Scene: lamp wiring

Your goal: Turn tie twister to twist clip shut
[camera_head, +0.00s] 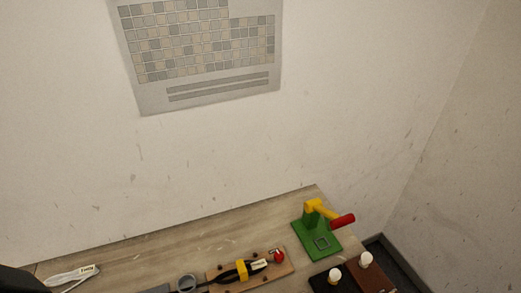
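A green device (317,238) with a yellow crank arm (322,208) and a red handle (342,220) stands at the right end of the wooden table. A black tool-like piece with a yellow band (242,270), a small label and a red ball (278,256) lies on a brown board (283,268) in front. I cannot tell which of these is the tie twister, and I cannot make out the clip. Neither of my grippers shows. A dark shape at the lower left corner may be part of my arm.
A labelled white item (72,274) lies on the table (150,250) at the left. Two white bulb-like knobs sit on dark and brown blocks (375,277) at the lower right. Walls stand behind and right.

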